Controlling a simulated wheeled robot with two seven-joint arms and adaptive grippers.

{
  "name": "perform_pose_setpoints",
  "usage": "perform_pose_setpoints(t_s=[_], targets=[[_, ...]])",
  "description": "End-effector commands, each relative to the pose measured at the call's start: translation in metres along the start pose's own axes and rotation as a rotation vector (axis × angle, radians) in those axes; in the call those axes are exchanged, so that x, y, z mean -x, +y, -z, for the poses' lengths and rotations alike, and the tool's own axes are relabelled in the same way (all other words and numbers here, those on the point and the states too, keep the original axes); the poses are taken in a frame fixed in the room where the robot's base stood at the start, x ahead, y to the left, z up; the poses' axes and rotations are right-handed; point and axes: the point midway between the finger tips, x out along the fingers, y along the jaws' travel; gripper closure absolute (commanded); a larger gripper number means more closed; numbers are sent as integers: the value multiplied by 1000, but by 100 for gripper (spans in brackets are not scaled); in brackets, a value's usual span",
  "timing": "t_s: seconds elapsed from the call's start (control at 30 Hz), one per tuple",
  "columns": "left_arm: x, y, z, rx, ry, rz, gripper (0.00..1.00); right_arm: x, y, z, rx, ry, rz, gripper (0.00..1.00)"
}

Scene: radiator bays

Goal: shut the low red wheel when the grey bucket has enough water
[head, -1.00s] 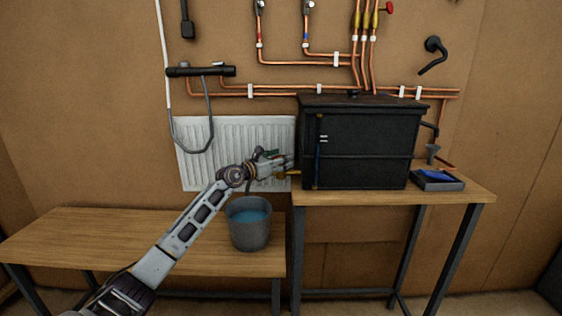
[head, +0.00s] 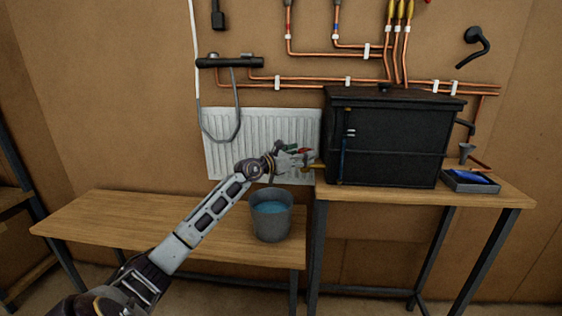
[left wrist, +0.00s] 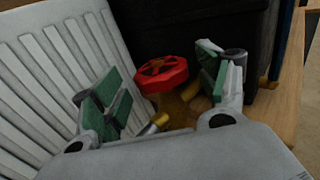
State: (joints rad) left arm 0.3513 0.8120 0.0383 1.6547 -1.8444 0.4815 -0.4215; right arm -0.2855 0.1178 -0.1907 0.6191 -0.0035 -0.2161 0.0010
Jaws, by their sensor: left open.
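The low red wheel (left wrist: 162,73) sits on a brass valve beside the black tank, between my open left fingers in the left wrist view; they appear apart from it. Only a bit of red shows in the head view (head: 303,151). My left gripper (head: 298,155) is open at the tank's lower left side; its green-padded fingers also show in the left wrist view (left wrist: 160,88). The grey bucket (head: 271,222) stands upright on the low bench below the gripper, holding blue water well up its inside. Whether water is running in cannot be seen. My right gripper is not in view.
The black tank (head: 385,140) stands on the higher bench (head: 495,193), with a dark tray (head: 470,181) holding something blue at its right. A white radiator (head: 235,145) is behind my arm. The low bench (head: 120,220) is clear left of the bucket.

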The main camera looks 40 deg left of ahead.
Motion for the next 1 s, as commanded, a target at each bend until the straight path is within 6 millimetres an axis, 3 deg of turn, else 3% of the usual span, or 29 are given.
perform_pose_setpoints(t_s=[1.0], targets=[[61,0,0,-1,0,1,26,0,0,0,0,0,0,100]])
